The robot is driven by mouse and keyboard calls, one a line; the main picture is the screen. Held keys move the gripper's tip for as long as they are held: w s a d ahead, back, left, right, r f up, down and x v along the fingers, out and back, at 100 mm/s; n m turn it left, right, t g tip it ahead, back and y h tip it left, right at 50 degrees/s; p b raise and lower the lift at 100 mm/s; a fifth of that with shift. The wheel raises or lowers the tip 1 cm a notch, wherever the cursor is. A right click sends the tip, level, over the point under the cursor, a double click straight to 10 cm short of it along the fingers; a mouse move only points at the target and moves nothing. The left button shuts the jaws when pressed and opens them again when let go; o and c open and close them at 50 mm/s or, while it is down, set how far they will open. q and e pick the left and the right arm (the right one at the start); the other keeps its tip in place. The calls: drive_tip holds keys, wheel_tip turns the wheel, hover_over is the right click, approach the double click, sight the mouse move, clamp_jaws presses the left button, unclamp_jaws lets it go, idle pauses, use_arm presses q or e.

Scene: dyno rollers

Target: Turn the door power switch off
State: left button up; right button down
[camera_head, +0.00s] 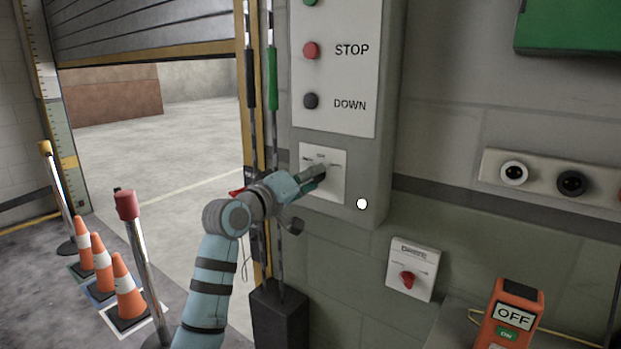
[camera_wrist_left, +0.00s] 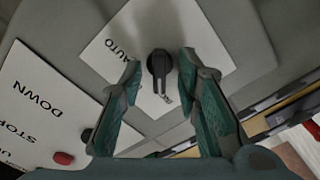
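A white plate (camera_head: 337,178) with a black rotary knob is on the lower part of the grey control box. In the left wrist view the black knob (camera_wrist_left: 158,64) shows on this plate (camera_wrist_left: 185,30), with the word AUTO beside it. My left gripper (camera_head: 316,172) is in front of the plate and hides much of the knob in the head view. In the left wrist view its fingers (camera_wrist_left: 160,72) are open, one on each side of the knob, with gaps visible. A second white plate with a red rotary knob (camera_head: 407,279) is lower right; its label is too small to read.
Above are the red STOP button (camera_head: 311,50) and dark DOWN button (camera_head: 311,101). An orange box (camera_head: 510,317) reading OFF stands lower right. Traffic cones (camera_head: 125,290) and a red-topped post (camera_head: 127,205) are left, by the open roller door (camera_head: 140,30).

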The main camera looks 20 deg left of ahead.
use_arm(q)
clamp_jaws()
drive_tip(key=shift+d+m+p, duration=0.1)
drive_tip(key=shift+m+p, duration=1.3)
drive_tip(key=shift+m, duration=3.5)
